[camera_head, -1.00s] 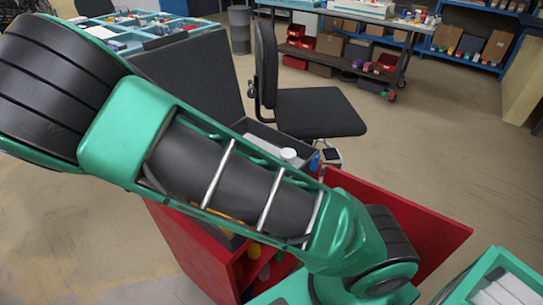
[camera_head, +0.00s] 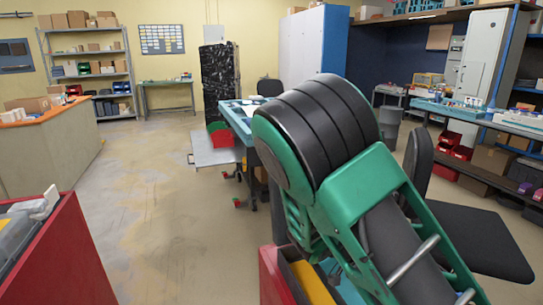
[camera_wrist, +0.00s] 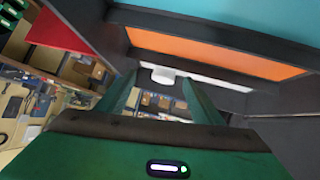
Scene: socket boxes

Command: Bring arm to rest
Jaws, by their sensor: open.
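My arm, green with black bands, rises in the lower right of the head view, and its far part runs out of the bottom of the picture. My gripper is not visible in the head view. In the wrist view my gripper (camera_wrist: 160,85) shows two green fingers spread apart, with nothing seen between them. Beyond the fingers the wrist view shows a dark structure with an orange panel (camera_wrist: 215,52) and, further off, shelving with boxes. I cannot tell how far the fingers are from these.
A red bin wall (camera_head: 65,262) stands at lower left. Another red container (camera_head: 272,278) is partly hidden by my arm. A black chair (camera_head: 480,240) is at right, a wheeled cart (camera_head: 212,150) behind the arm. An orange-topped counter (camera_head: 45,115) stands left. Floor (camera_head: 165,225) between is clear.

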